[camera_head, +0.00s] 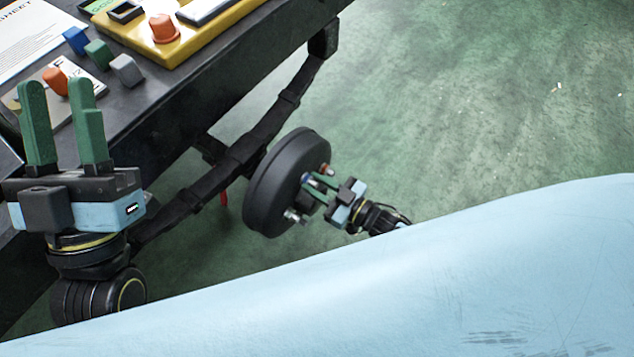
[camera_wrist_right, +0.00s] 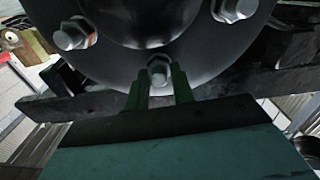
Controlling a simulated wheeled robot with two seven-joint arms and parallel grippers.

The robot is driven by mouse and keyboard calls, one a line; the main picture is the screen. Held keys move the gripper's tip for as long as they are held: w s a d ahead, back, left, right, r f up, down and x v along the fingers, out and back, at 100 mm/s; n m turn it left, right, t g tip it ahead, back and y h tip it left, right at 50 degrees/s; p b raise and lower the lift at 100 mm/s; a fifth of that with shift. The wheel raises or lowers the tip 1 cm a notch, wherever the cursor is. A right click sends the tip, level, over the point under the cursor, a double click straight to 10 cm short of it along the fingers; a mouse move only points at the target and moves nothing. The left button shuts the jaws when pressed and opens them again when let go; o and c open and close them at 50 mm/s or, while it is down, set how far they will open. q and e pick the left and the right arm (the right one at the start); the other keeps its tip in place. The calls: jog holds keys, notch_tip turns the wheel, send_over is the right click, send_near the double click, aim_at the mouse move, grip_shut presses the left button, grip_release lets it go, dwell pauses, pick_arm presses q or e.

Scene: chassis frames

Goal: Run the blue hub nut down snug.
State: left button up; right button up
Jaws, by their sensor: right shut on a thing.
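The black wheel hub (camera_head: 268,185) hangs beside the table, its face with studs turned to the right. In the right wrist view, the two green fingers (camera_wrist_right: 160,88) stand on either side of a metallic stud end (camera_wrist_right: 158,70); no blue shows there, and how far the nut sits from the hub face cannot be told. My left gripper (camera_head: 64,110) is open and empty, fingers upward, in front of the table.
An orange nut (camera_head: 327,169) and a silver stud (camera_head: 292,215) sit on the hub face near my right gripper. The dark table (camera_head: 150,110) carries blue, green and grey pieces, an orange piece and a yellow tray (camera_head: 200,42).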

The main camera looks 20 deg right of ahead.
jog(key=m, duration=0.3)
jog(key=shift+p, duration=0.4)
pick_arm(q)
jog(key=shift+w+d+f+g+y, duration=0.15)
jog(key=shift+w+f+g, duration=0.15)
jog(key=shift+g, duration=0.2)
jog(key=shift+w+f+g+y, duration=0.2)
jog(key=shift+w+g, duration=0.15)
jog(key=shift+g, duration=0.15)
pick_arm(e)
jog(key=shift+d+f+m, duration=0.1)
jog(key=shift+d+m, duration=0.05)
jog(key=shift+m, duration=1.65)
jog(key=o, duration=1)
